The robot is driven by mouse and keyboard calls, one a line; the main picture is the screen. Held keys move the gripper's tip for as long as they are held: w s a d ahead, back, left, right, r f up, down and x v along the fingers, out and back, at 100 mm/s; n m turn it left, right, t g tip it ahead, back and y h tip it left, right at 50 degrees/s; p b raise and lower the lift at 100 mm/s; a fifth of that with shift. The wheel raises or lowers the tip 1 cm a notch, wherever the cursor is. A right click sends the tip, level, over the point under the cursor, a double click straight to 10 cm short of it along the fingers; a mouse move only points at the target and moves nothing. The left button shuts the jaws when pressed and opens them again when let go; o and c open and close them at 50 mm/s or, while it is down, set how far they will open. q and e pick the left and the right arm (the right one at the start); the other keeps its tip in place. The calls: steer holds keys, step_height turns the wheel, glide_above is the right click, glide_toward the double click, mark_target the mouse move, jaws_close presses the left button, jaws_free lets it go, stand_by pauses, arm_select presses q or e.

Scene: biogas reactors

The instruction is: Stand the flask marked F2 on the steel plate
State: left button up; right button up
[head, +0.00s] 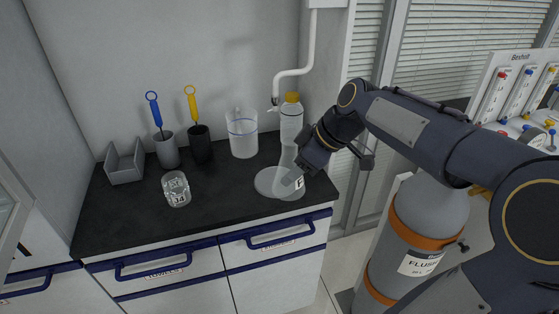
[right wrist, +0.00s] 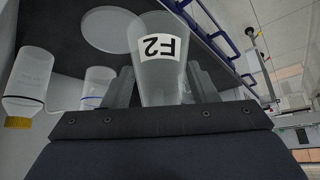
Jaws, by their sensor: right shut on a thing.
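The clear flask marked F2 (right wrist: 163,72) is between the jaws of my right gripper (right wrist: 155,90), which is shut on it. In the right wrist view its label appears upside down. In the head view the flask (head: 289,187) looks upright, beside my right gripper (head: 297,172), and overlaps the right part of the round steel plate (head: 264,181). In the right wrist view the plate (right wrist: 112,30) shows bare, left of the flask. I cannot tell whether the flask's base touches anything. My left gripper is not in view.
A yellow-capped bottle (head: 291,118) stands behind the flask, with a beaker (head: 242,133) to its left. The dark counter (head: 222,190) is clear between jar and plate.

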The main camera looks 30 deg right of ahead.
steer(key=w+d+p, duration=0.2)
steer(key=w, duration=0.8)
steer(key=f, duration=0.6)
steer(key=shift+w+d+f, duration=0.3)
steer(key=shift+w+f, duration=0.2)
steer(key=shift+f, duration=0.05)
steer(key=o, duration=1.1)
steer(key=shift+c, duration=0.2)
